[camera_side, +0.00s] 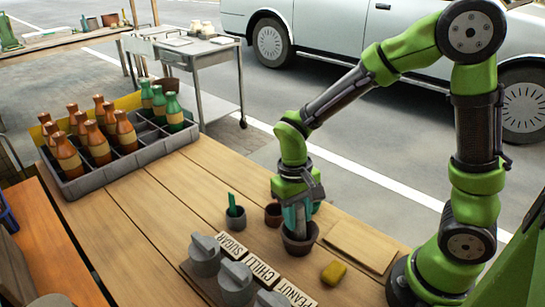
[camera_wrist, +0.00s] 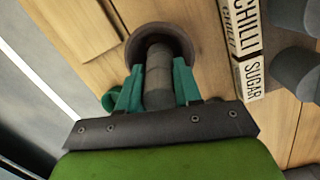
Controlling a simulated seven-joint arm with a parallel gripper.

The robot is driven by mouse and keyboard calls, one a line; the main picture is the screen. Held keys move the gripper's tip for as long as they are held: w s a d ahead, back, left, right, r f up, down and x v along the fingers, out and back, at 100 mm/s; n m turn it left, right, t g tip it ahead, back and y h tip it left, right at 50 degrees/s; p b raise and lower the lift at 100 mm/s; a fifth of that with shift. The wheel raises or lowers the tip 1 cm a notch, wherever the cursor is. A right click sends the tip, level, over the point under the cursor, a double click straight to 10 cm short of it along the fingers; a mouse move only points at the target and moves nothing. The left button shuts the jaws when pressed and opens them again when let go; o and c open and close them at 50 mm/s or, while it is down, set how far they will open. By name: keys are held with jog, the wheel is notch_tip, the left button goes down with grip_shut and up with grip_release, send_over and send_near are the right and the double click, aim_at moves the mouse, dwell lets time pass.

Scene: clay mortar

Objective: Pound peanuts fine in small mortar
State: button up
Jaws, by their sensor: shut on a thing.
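A dark brown clay mortar (camera_side: 299,246) stands on the wooden table, right of centre in the side view. In the wrist view, its round rim (camera_wrist: 188,45) is at the top. My gripper (camera_side: 297,222) is directly over the mortar, pointing down. In the wrist view, my gripper's teal fingers (camera_wrist: 158,70) are shut on a grey cylindrical pestle (camera_wrist: 158,88). The pestle's far end is inside the mortar's mouth. The mortar's inside is dark, so I cannot see any peanuts or how fine they are.
A small brown cup (camera_side: 273,216) and a grey cup (camera_side: 235,219) with a green tool stand close left of the mortar. Lidded grey jars (camera_side: 236,283) with SUGAR, CHILLI and PEANUT labels stand in front. A bottle crate (camera_side: 110,172) is back left.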

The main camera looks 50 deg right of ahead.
dwell(0.4)
jog(key=shift+f, duration=0.9)
jog(key=shift+r, duration=0.1)
jog(key=shift+r, duration=0.8)
jog(key=shift+f, duration=0.1)
jog(key=shift+f, duration=0.8)
jog(key=shift+r, duration=0.9)
